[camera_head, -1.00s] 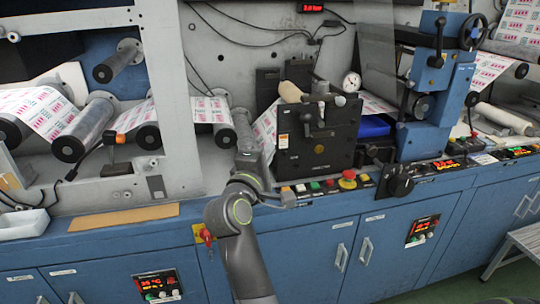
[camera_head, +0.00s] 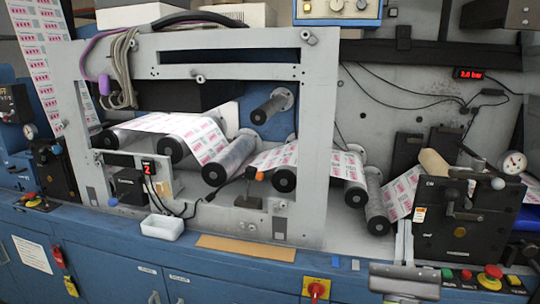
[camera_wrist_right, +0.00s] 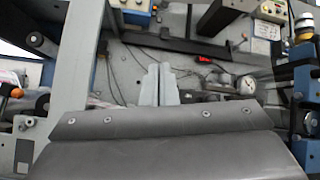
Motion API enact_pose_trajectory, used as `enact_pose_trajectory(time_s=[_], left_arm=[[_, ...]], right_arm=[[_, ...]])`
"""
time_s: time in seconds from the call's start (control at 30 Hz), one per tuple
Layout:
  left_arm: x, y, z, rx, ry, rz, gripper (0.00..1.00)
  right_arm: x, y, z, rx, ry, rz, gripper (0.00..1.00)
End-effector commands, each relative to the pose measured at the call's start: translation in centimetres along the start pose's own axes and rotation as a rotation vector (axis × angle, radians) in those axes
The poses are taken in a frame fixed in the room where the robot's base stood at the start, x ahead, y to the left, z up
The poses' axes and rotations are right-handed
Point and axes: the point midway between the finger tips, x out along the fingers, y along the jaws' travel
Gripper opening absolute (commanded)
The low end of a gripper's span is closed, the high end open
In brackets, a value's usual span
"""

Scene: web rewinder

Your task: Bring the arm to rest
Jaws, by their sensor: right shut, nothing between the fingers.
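Most of my right arm is out of the head view. My left gripper is not in view.
The web rewinder's grey frame (camera_head: 320,130) holds several rollers with printed web. A black unit with a lever (camera_head: 465,225) stands at the right. A red emergency button (camera_head: 493,271) is near my right gripper. A white tray (camera_head: 162,226) and a tan board (camera_head: 245,247) lie on the ledge.

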Motion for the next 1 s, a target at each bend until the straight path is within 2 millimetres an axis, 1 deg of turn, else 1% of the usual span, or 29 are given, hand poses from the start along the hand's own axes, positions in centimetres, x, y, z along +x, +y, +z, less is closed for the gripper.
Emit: enact_pose_trajectory(time_s=[0.03,0.1,0.17,0.2,0.27,0.3,0.37,0.4,0.47,0.5,0.57,0.6,0.67,0.7,0.77,0.8,0.83,1.0], left_arm=[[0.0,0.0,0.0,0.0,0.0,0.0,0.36],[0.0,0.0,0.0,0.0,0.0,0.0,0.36],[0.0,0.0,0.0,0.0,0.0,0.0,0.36],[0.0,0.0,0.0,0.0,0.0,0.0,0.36],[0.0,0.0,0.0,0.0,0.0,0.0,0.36],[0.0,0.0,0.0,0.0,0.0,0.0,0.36],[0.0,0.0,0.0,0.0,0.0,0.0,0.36],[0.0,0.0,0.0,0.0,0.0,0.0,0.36],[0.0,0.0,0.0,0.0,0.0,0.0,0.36],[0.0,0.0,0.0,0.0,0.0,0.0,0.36],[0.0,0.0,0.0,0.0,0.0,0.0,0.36],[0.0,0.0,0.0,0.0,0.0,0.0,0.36],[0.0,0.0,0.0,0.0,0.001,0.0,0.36],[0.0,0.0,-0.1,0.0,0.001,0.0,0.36],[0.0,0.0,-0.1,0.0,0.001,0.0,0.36],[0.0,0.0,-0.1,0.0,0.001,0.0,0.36],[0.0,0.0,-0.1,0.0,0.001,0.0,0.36],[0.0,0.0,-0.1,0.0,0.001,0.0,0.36]], right_arm=[[-1.3,0.8,-0.2,-0.155,-0.012,0.094,0.0],[-3.2,2.3,-0.7,-0.372,-0.036,0.231,0.0],[-5.1,3.5,-1.4,-0.553,-0.056,0.354,0.0],[-6.5,4.2,-2.0,-0.674,-0.071,0.439,0.0],[-8.8,5.0,-3.2,-0.847,-0.095,0.57,0.0],[-10.4,5.5,-4.2,-0.961,-0.112,0.661,0.0],[-13.2,5.8,-5.7,-1.122,-0.139,0.805,0.0],[-15.1,5.8,-6.8,-1.224,-0.159,0.904,0.0],[-18.1,5.5,-8.4,-1.37,-0.193,1.061,0.0],[-20.2,5.0,-9.5,-1.459,-0.218,1.168,0.0],[-23.5,3.9,-11.0,-1.581,-0.258,1.34,0.0],[-25.6,2.9,-11.8,-1.65,-0.286,1.456,0.0],[-28.7,1.2,-12.9,-1.736,-0.33,1.629,0.0],[-30.6,0.0,-13.4,-1.779,-0.36,1.74,0.0],[-33.1,-1.9,-13.8,-1.825,-0.402,1.895,0.0],[-34.6,-3.2,-14.0,-1.845,-0.428,1.993,0.0],[-35.7,-4.2,-14.1,-1.855,-0.448,2.066,0.0],[-40.8,-9.4,-13.5,-1.845,-0.552,2.44,0.0]])
